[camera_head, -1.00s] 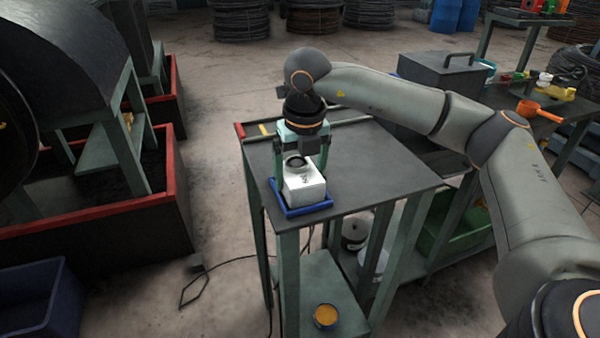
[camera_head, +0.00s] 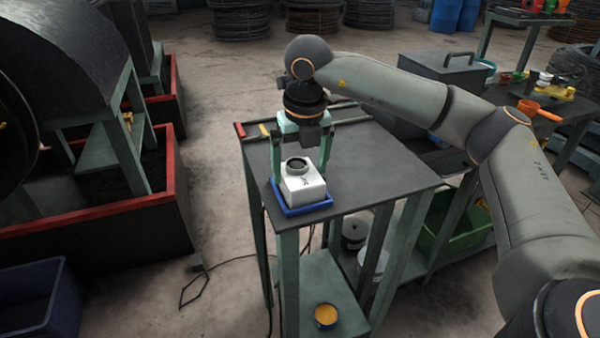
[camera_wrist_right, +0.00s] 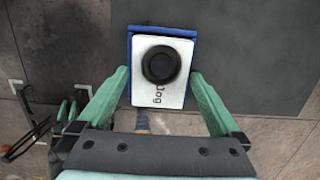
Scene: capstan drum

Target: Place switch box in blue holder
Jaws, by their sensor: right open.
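The white switch box (camera_head: 304,189) with a round dark knob on top sits upright in the blue holder (camera_head: 309,209) at the near left corner of the dark table. In the right wrist view the box (camera_wrist_right: 178,95) lies within the blue rim of the holder (camera_wrist_right: 131,55). My right gripper (camera_head: 301,174) is over the box, its green fingers spread on either side. My left gripper is not in view.
The dark table top (camera_head: 380,175) is clear to the right of the holder. Red and yellow handled tools (camera_head: 262,130) lie at its back left edge. A grey lidded box (camera_head: 437,72) stands behind. A red-rimmed bin (camera_head: 100,209) is at the left.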

